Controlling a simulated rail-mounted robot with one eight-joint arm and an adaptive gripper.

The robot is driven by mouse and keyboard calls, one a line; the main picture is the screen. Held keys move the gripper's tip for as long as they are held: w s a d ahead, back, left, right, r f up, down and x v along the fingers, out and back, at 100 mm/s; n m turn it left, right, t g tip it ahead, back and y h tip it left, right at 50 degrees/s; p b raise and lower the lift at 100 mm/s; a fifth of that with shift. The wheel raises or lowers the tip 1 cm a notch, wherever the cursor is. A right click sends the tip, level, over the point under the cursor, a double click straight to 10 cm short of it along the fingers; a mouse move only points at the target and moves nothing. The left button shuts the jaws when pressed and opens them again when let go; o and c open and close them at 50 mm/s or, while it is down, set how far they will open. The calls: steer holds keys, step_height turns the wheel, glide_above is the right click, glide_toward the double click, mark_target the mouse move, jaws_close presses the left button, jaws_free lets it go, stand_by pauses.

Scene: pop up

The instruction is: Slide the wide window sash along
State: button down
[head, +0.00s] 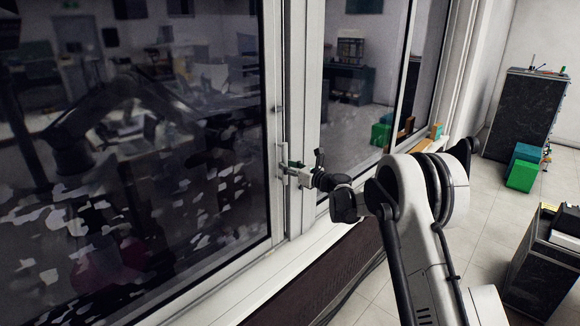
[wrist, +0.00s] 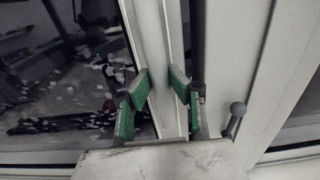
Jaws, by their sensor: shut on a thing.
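The wide window sash (head: 271,90) fills the left of the head view, a big dark reflecting pane in a white frame. Its right upright carries a slim pull handle, which my gripper partly hides. My gripper (head: 289,174) is at this upright, about mid-height. In the wrist view, the green fingers of my gripper (wrist: 161,80) stand on both sides of a narrow white upright part of the sash (wrist: 150,35) and are shut on it. The exact contact at the fingertips is hard to make out.
A second window pane (head: 355,80) lies to the right of the upright. A white sill (head: 265,275) runs below, with small blocks (head: 436,130) at its far end. A dark cabinet (head: 520,110) and green box (head: 522,175) stand on the floor at right.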

steer(key=s+a+b, duration=0.2)
steer(key=s+a, duration=0.4)
steer(key=s, duration=0.1)
steer(key=shift+s, duration=0.25)
steer(key=c, duration=1.5)
jaws_free()
steer(key=shift+c, duration=0.2)
steer(key=s+d+r+n+g+h, duration=0.1)
steer(key=s+d+r+n+h, duration=0.2)
steer(key=s+d, duration=0.45)
steer(key=s+d+r+n+g+h+b, duration=0.1)
steer(key=s+d+r+n, duration=0.2)
steer(key=s+d+n, duration=0.5)
steer(key=s+d+r+n+g+h, duration=0.1)
steer(key=s+d+r+n+h, duration=0.15)
steer(key=s, duration=0.85)
steer(key=s+d+f+n+h, duration=0.2)
steer(key=s+d+n, duration=0.2)
steer(key=s, duration=0.5)
steer(key=s+d+f+n+g+h, duration=0.1)
steer(key=s+d+f+n+h, duration=0.1)
steer(key=s+d, duration=0.6)
steer(key=s+d+f+n+h, duration=0.2)
steer(key=s+d+n, duration=0.4)
steer(key=s, duration=0.4)
steer(key=shift+h, duration=0.75)
